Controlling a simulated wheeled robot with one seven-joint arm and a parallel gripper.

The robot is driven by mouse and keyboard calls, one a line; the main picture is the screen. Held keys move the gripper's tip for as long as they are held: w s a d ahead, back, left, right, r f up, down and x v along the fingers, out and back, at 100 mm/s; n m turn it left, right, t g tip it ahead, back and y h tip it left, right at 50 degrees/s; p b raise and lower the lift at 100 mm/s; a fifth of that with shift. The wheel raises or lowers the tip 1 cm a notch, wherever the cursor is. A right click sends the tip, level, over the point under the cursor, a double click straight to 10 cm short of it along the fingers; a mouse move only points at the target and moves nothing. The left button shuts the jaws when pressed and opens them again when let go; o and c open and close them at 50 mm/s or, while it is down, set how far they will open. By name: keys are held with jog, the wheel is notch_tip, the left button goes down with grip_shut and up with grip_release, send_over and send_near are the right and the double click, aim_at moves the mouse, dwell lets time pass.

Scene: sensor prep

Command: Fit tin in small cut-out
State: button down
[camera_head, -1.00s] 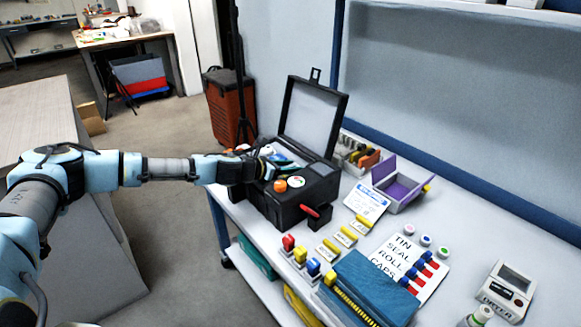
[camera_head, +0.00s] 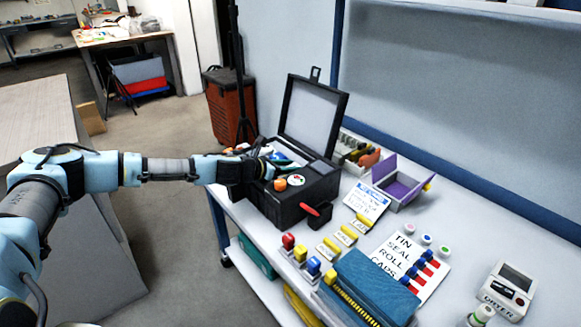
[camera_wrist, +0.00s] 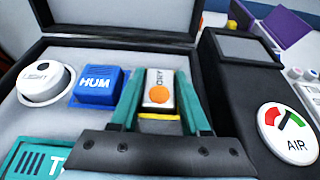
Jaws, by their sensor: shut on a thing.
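A small tin (camera_wrist: 160,90) with a pale face, the letters "DRY" and an orange dot stands between my gripper's teal fingers in the wrist view. My gripper (camera_wrist: 161,82) is shut on it, over the grey foam insert (camera_wrist: 118,56) of the open black case (camera_head: 262,207). A yellow strip shows at the tin's near lower edge. The small cut-out is hidden by the tin and fingers, so I cannot tell how deep the tin sits. In the head view my gripper (camera_head: 258,170) is at the case and hides the tin.
In the foam sit a round white "LIGHT" sensor (camera_wrist: 46,82), a blue "HUM" block (camera_wrist: 97,85) and a teal block (camera_wrist: 32,158). The raised lid (camera_head: 313,122) stands behind. A box with an AIR dial (camera_wrist: 287,132) is right. A purple-lined box (camera_head: 398,188) stands farther right.

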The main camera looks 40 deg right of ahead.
jog(key=c, duration=0.6)
grip_release()
jog(key=shift+f, duration=0.1)
jog(key=o, duration=0.3)
jog(key=shift+s, duration=0.1)
jog(key=shift+c, duration=0.2)
jog(key=shift+o, duration=0.5)
jog(key=shift+s+f, duration=0.1)
jog(key=shift+w+r+p, duration=0.2)
jog(key=shift+r+p, duration=2.1)
jog(key=shift+r, duration=1.4)
jog(key=shift+a+f, duration=0.1)
